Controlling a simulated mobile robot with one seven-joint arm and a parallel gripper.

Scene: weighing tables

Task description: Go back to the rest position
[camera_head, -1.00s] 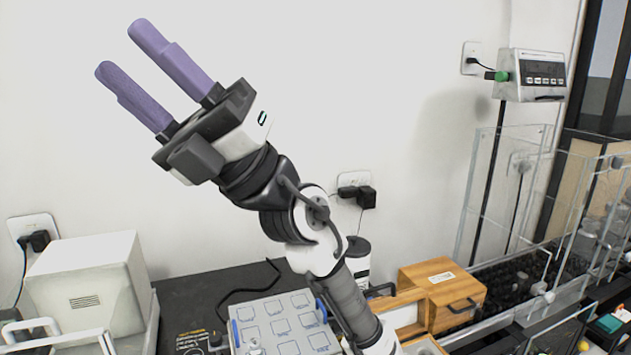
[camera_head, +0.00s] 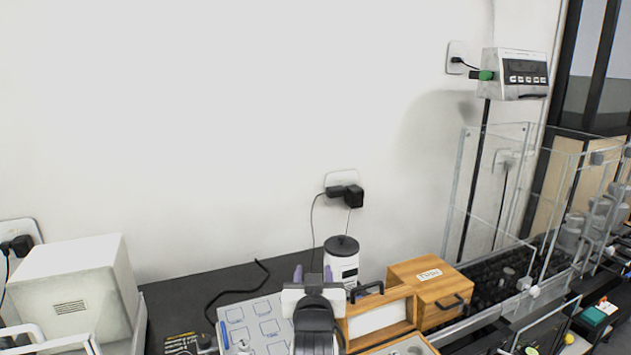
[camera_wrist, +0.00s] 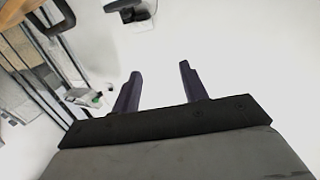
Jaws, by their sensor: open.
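My gripper (camera_head: 313,275) is low in the head view, seen from behind, with its purple fingertips pointing away from the camera. In the wrist view my gripper (camera_wrist: 158,85) shows two purple fingers standing apart with nothing between them. The gripper is open and empty. In the head view it overlaps the grey tray and the white jar behind it; I cannot tell how far apart they are. The wrist view faces mostly white wall.
A white jar with black lid (camera_head: 342,260), a wooden box (camera_head: 431,290), a grey marked tray (camera_head: 232,318) and a white box-shaped device (camera_head: 75,290) stand on the dark bench. A clear-walled enclosure (camera_head: 480,200) and a wall display (camera_head: 515,75) are at right.

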